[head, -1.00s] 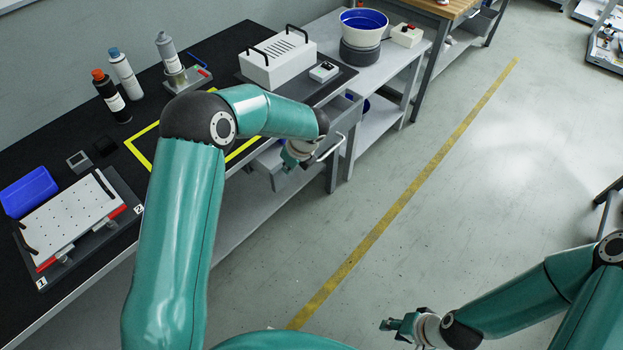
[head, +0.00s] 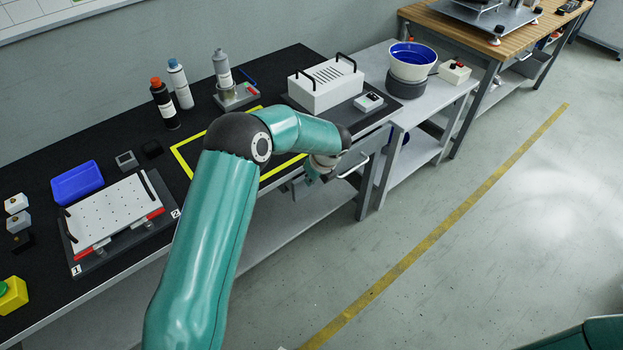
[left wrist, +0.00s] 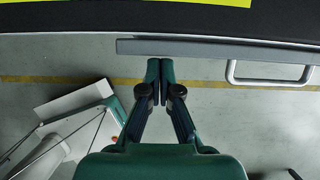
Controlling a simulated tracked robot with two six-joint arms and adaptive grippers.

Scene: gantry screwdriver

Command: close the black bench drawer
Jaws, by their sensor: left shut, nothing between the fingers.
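The black bench (head: 120,150) runs along the wall. Its grey drawer (left wrist: 215,47) shows in the left wrist view as a narrow front strip close along the bench edge, with a pale bar handle (left wrist: 270,82). The handle also shows in the head view (head: 353,168); my left arm hides much of the drawer there. My left gripper (left wrist: 153,66) is shut and empty, its fingertips at the drawer front, left of the handle. Whether they touch cannot be told. In the head view the gripper (head: 313,172) is partly hidden below the forearm. My right gripper is out of view.
On the bench stand several bottles (head: 180,87), a white box with black handles (head: 326,86), a blue bin (head: 77,181) and a perforated plate (head: 112,212). A grey table (head: 432,103) adjoins on the right. The floor in front is clear.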

